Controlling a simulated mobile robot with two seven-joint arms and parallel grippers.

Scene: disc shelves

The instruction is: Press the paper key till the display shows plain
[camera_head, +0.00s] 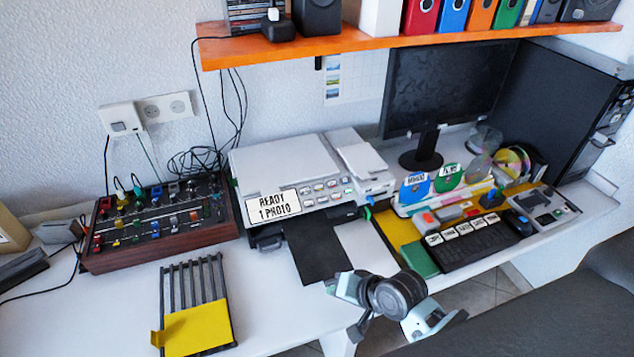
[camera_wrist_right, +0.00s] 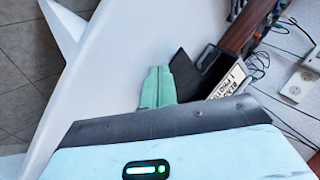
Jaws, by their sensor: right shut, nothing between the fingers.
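The printer (camera_head: 285,158) is white and stands on the desk against the wall. Its display (camera_head: 273,206) reads "READY 1 PHOTO". Right of the display is a panel of several small keys (camera_head: 320,190); their labels are too small to read, so I cannot tell which is the paper key. My right gripper (camera_head: 331,286) is in front of the printer near the desk's front edge, apart from the keys. Its mint fingers (camera_wrist_right: 158,86) are together and empty in the right wrist view. The display also shows there, turned on its side (camera_wrist_right: 226,82). My left gripper is not in view.
A black sheet (camera_head: 318,248) lies in front of the printer. A control box with knobs (camera_head: 155,222) and a rack with a yellow plate (camera_head: 197,325) are at left. A keyboard (camera_head: 475,240), discs and a monitor (camera_head: 445,85) are at right. An orange shelf (camera_head: 350,40) hangs above.

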